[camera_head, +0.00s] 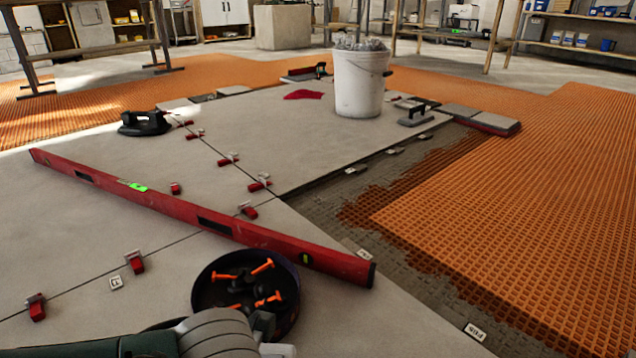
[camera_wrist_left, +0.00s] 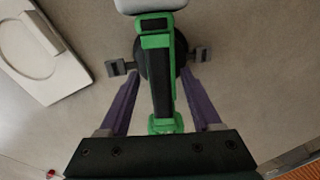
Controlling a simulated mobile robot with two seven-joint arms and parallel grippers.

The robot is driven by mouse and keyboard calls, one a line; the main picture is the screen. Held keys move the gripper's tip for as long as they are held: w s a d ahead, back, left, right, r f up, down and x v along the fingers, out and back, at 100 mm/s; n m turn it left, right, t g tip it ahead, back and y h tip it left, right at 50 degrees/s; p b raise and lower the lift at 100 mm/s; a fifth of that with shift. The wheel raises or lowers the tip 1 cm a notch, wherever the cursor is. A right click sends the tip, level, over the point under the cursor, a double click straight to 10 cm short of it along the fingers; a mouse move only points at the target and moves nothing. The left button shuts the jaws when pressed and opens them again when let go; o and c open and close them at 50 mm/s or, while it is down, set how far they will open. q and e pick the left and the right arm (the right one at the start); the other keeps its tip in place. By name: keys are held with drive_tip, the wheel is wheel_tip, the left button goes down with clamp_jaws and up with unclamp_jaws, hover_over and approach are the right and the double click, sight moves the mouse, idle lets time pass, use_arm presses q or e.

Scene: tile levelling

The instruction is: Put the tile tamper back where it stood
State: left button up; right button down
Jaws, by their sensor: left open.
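The tile tamper (camera_wrist_left: 162,88), a green and black tool with a pale end and a dark round part behind it, is in the middle of the left wrist view. My left gripper (camera_wrist_left: 156,61) is open, with its purple fingers on either side of the tool and gaps visible between. Whether the tamper rests on the grey surface below is hard to tell. A pale plate with a rounded recess (camera_wrist_left: 38,48) lies to the left of it. In the head view my left arm covers the bottom edge, and neither the tamper nor the fingers show. My right gripper is out of view.
A long red level (camera_head: 205,213) lies across the grey tiles, with a black bowl of orange-handled pieces (camera_head: 205,290) near my arm. Red levelling clips (camera_head: 136,262) line the joints. A white bucket (camera_head: 358,85) stands farther back. Orange matting (camera_head: 540,200) covers the right side.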

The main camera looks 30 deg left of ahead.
use_arm(q)
wheel_tip(320, 180, up, 10)
drive_tip(key=p, duration=0.9)
drive_tip(key=shift+w+r, duration=0.1)
drive_tip(key=s+d+r+n+t+h+p, duration=0.15)
drive_tip(key=r+n+p, duration=0.55)
drive_tip(key=r+p, duration=1.3)
drive_tip(key=s+d+r+n+t+h+p, duration=0.1)
drive_tip(key=d+r+n+p, duration=0.2)
drive_tip(key=r+n+p, duration=1.15)
drive_tip(key=s+a+r+n+y+p, duration=0.1)
drive_tip(key=a+r+n+p, duration=0.2)
drive_tip(key=r+p, duration=0.95)
drive_tip(key=s+a+r+n+t+y+p, duration=0.15)
drive_tip(key=r+p, duration=0.65)
drive_tip(key=r, duration=1)
drive_tip(key=s+a+r+n+p, duration=0.1)
drive_tip(key=a+r+n+p, duration=0.25)
drive_tip(key=r+p, duration=0.95)
wheel_tip(320, 180, up, 38)
drive_tip(key=p, duration=3.3)
drive_tip(key=shift+w, duration=0.25)
drive_tip(key=shift+r, duration=0.1)
